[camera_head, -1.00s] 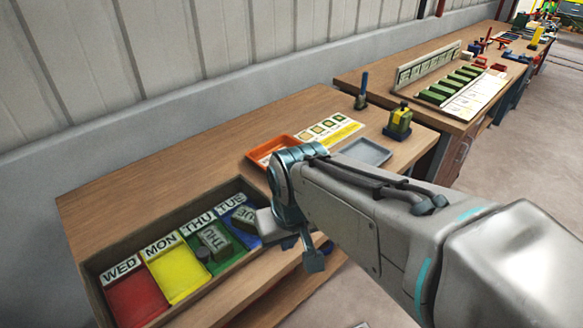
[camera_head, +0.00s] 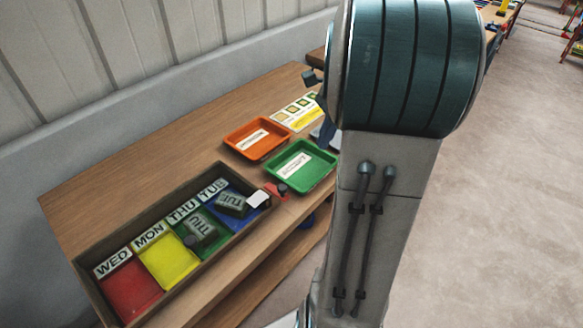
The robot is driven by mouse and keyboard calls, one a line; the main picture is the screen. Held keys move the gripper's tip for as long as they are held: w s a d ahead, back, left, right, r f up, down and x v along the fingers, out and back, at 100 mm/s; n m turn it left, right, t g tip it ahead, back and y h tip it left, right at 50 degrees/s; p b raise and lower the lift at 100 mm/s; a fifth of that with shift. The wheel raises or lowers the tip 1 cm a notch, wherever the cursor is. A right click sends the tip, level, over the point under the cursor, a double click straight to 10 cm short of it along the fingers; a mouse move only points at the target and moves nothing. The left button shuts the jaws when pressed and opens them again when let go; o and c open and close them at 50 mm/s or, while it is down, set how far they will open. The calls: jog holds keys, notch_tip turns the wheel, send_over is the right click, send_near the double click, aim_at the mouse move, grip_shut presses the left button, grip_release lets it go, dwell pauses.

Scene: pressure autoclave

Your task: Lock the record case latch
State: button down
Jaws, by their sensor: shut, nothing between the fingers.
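The red (camera_head: 128,287) and yellow (camera_head: 170,258) compartments look empty. A THU block (camera_head: 200,228) lies in the green one and a TUE block (camera_head: 231,203) in the blue one. A small white piece (camera_head: 259,200) is at the case's right end. Beside it is a small red part with a dark knob (camera_head: 281,189); I cannot tell whether this is the latch. My gripper's fingers are hidden behind my raised arm.
An orange tray (camera_head: 238,149) and a green tray (camera_head: 301,186) stand on the bench right of the case. A printed card (camera_head: 296,113) lies behind them. My arm blocks the right part of the bench. Open floor (camera_head: 520,180) lies at the right.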

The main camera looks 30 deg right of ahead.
jog(key=a+f+p, duration=0.1)
jog(key=a+f, duration=0.6)
jog(key=f, duration=0.3)
jog(key=shift+w, duration=0.45)
jog(key=shift+s, duration=0.15)
